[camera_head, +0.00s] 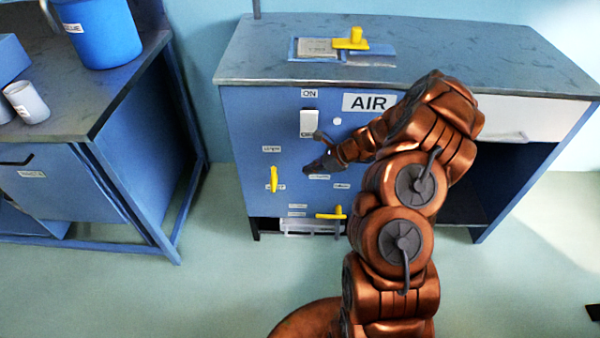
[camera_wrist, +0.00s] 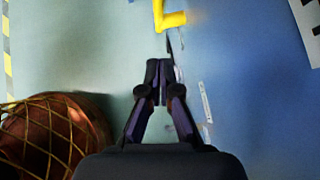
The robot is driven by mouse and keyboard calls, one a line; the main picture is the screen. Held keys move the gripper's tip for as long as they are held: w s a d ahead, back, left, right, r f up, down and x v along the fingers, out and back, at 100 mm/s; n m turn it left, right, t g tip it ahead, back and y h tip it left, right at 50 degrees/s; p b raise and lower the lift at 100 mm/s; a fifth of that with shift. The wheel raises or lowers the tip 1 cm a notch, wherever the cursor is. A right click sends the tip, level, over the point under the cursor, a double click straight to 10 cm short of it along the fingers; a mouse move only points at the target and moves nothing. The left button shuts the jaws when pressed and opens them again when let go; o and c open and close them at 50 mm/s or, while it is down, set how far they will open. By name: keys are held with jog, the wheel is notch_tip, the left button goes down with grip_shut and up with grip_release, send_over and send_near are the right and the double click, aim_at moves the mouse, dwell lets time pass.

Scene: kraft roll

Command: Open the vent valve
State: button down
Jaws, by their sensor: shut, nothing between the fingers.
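A blue cabinet panel (camera_head: 247,140) marked AIR carries a yellow handle (camera_head: 273,179) upright at its left. Another yellow handle (camera_head: 331,215) lies level at its lower edge. Small white labels sit near them; most are too small to read, so I cannot tell which handle is the vent valve. My gripper (camera_head: 309,170) is in front of the panel, between and above these two handles, apart from both. In the wrist view its fingers (camera_wrist: 160,68) are shut and empty. A yellow L-shaped handle (camera_wrist: 168,17) shows just beyond the fingertips there; I cannot tell which one.
A white switch box (camera_head: 309,123) is on the panel above my gripper. A third yellow handle (camera_head: 351,40) is on the cabinet top. A dark bench (camera_head: 88,108) with a blue bucket (camera_head: 101,33) stands left. The floor between is clear.

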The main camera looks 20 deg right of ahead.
jog(key=shift+v, duration=1.65)
jog(key=shift+f, duration=0.1)
